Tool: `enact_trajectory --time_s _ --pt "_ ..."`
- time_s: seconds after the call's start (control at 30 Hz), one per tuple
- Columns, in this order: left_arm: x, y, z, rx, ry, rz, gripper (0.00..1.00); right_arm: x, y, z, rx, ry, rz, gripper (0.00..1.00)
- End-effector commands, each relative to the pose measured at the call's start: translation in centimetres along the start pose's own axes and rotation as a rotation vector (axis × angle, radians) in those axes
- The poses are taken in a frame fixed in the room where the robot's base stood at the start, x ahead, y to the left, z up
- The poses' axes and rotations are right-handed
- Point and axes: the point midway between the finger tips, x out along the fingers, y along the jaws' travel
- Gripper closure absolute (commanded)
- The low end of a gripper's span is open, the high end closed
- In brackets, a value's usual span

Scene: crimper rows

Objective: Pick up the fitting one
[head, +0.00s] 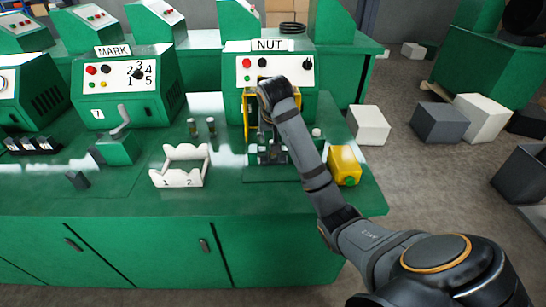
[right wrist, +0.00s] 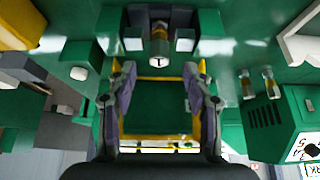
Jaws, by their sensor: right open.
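In the right wrist view a small brass-and-grey cylindrical fitting (right wrist: 158,48) with a "1" on its end face sits between the grey blocks of a dark fixture (right wrist: 133,43). In the head view this fixture (head: 272,156) is in front of the NUT machine (head: 268,72), and the arm partly hides it. My right gripper (right wrist: 155,72) is open, its fingers apart on either side just short of the fitting, with nothing between them. It points into the NUT machine's bay in the head view (head: 268,125). My left gripper is not in view.
A white rack (head: 180,180) marked 1 and 2 stands left of the fixture. Two small upright cylinders (head: 192,128) (head: 211,126) stand behind it. A yellow block (head: 345,165) lies right of the fixture. A yellow guard frame (head: 245,110) edges the machine's bay.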

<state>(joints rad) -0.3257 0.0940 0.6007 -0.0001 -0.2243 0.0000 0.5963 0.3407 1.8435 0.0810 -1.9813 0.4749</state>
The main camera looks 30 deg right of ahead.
Motion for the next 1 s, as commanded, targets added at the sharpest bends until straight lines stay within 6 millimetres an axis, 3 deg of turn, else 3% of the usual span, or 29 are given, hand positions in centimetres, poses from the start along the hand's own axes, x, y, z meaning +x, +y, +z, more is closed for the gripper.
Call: enact_trajectory --time_s 0.3,0.53,0.83,1.0 --pt "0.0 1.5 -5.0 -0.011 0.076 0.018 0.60 1.9 0.0 0.0 -0.001 0.000 0.000 0.49" --pt "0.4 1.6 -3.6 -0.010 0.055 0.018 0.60 5.7 0.1 0.3 -0.001 -0.001 0.001 0.49" --pt "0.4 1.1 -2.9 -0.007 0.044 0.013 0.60 6.4 0.1 0.2 -0.001 0.002 -0.001 0.49" --pt "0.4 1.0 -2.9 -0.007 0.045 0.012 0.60 6.3 0.1 0.2 -0.001 0.002 -0.001 0.72"
